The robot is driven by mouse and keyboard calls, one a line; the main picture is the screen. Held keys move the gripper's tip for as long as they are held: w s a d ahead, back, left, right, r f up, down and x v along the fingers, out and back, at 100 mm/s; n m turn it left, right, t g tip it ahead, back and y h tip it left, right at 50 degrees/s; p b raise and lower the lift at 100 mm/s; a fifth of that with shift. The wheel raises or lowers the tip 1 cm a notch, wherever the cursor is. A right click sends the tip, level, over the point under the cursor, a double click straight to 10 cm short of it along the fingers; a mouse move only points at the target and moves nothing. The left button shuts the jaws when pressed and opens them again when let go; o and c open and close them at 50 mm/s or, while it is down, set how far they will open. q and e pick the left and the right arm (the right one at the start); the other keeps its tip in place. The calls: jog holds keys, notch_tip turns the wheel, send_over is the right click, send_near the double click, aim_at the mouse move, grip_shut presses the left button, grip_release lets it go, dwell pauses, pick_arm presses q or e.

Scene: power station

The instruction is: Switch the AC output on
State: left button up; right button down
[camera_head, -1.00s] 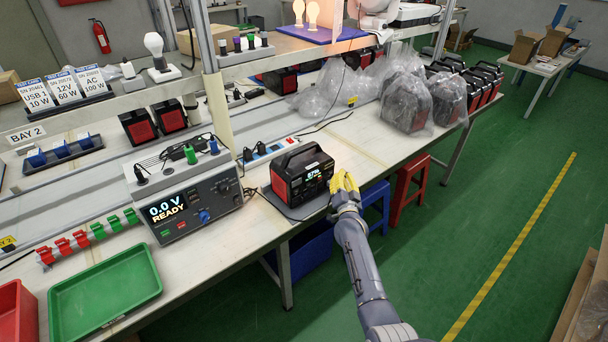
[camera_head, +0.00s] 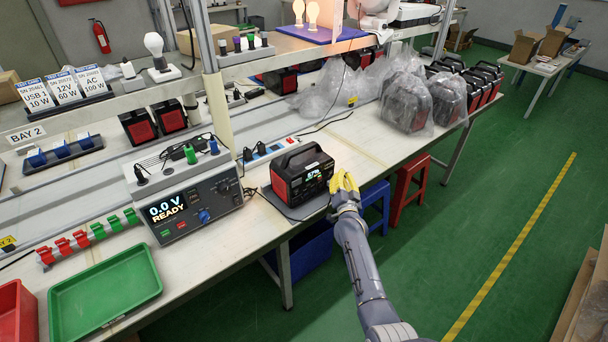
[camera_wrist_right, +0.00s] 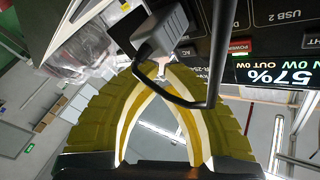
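The black and red power station (camera_head: 300,174) stands on a dark mat at the table's front edge. Its lit display (camera_wrist_right: 276,68) reads 57% and "OUT 0W" in the right wrist view, beside a red POWER label. My right gripper (camera_head: 344,181), with yellow fingers, is just right of the station's front. In the wrist view its fingers (camera_wrist_right: 165,72) curve together at the tips and look shut, with nothing seen between them. A grey plug (camera_wrist_right: 160,35) and black cable partly cover the tips. My left gripper is not in view.
A tester (camera_head: 185,205) reading "0.0 V READY" stands left of the station. A green tray (camera_head: 104,292) lies at the front left. Bagged units (camera_head: 408,105) stand farther right on the table. Blue and red stools (camera_head: 408,188) stand beside the table near my arm.

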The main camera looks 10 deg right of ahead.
jog(key=shift+w+a, duration=0.1)
jog(key=shift+w, duration=0.05)
dwell(0.5)
jog(key=shift+w+a, duration=0.15)
jog(key=shift+w, duration=0.1)
jog(key=shift+w+a, duration=0.2)
jog(key=shift+w, duration=0.1)
dwell(1.0)
jog(key=shift+s+d, duration=0.4)
jog(key=shift+s, duration=0.3)
jog(key=shift+s+d, duration=0.1)
jog(key=shift+s+d, duration=0.5)
jog(key=shift+s, duration=0.3)
jog(key=shift+s+d, duration=0.5)
jog(key=shift+s, duration=0.35)
jog(key=shift+s+d, duration=0.5)
jog(key=shift+s, duration=0.3)
